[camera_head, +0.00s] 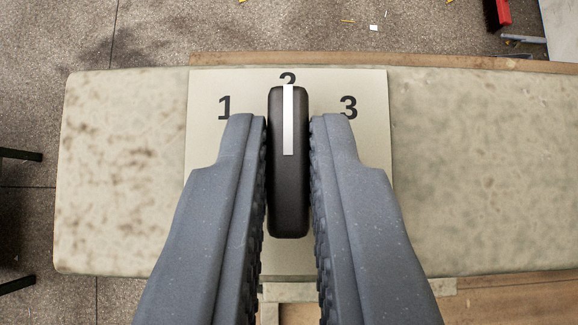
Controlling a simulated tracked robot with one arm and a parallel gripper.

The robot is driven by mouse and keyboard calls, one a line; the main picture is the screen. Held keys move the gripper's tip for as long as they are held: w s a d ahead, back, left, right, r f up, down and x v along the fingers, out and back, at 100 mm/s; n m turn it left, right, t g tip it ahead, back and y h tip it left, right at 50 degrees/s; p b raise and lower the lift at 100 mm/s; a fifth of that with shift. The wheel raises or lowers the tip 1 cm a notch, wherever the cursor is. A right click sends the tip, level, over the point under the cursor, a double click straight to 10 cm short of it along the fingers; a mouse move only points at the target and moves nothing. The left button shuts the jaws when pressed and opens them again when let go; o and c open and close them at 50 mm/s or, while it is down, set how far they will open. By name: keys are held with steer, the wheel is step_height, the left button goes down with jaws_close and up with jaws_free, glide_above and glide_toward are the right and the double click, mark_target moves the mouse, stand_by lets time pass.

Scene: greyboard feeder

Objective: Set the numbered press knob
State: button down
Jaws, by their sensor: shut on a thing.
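The press knob (288,200) is a dark, elongated bar with a white pointer line (288,120) on its upper half. The pointer aims straight up at the number 2 (288,77), which the knob's top end partly covers. The knob stands on a pale square plate (215,150) marked 1 (225,107) on the left and 3 (348,107) on the right. My gripper (288,125) has one grey finger on each side of the knob and is shut on it. The fingers hide the plate's lower left and right parts.
The plate sits on a mottled beige panel (470,170) that extends to both sides. Speckled floor (160,30) with small scraps lies beyond it. A red object (502,12) is at the top right. Dark bars (20,155) show at the left edge.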

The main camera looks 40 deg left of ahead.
steer(key=c, duration=1.5)
jaws_free()
steer(key=b+v, duration=0.2)
steer(key=v, duration=1.1)
steer(key=shift+s+d+r, duration=0.2)
steer(key=shift+s, duration=0.05)
